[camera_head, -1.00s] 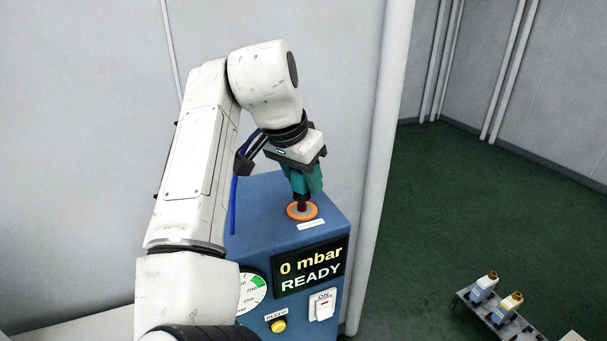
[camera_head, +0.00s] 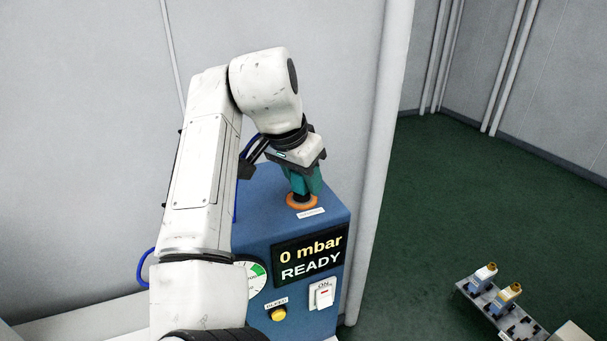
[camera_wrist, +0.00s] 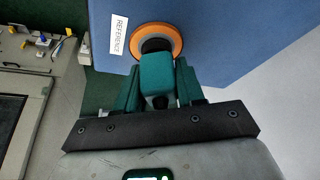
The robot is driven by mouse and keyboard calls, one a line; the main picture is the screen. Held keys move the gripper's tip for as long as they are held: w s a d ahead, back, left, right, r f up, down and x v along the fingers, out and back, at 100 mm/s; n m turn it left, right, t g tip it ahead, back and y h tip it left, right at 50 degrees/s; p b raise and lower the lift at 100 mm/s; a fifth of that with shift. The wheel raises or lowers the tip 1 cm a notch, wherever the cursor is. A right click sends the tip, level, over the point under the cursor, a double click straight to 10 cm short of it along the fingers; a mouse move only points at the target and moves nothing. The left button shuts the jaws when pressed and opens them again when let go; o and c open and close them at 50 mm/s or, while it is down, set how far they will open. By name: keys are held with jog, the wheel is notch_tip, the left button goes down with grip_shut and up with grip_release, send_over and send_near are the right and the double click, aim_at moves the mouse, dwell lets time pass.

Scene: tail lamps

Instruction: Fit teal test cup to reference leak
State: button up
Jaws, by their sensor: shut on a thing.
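The teal test cup (camera_wrist: 155,80) is held between the jaws of my gripper (camera_head: 302,181). Its dark lower end meets the orange ring of the reference leak (camera_head: 316,205) on top of the blue unit (camera_head: 255,215). In the wrist view the orange ring (camera_wrist: 177,39) surrounds the cup's black end, beside a label reading REFERENCE (camera_wrist: 118,36). My gripper (camera_wrist: 160,100) is shut on the cup. Whether the cup is fully seated cannot be told, as the cup and jaws hide the contact.
The blue unit's display (camera_head: 310,258) reads 0 mbar READY. Below are a gauge (camera_head: 256,281), a yellow bleed button (camera_head: 278,314) and an ON switch (camera_head: 322,293). A rack (camera_head: 493,312) with two lamp-like parts stands at lower right. A pale post (camera_head: 378,170) rises right of the unit.

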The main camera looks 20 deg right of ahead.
jog(key=o, duration=1.2)
jog(key=shift+c, duration=0.2)
jog(key=shift+r, duration=0.1)
jog(key=b+v, duration=0.2)
jog(key=v, duration=0.8)
jog(key=shift+a+r, duration=0.2)
jog(key=shift+r, duration=0.05)
jog(key=shift+s, duration=0.1)
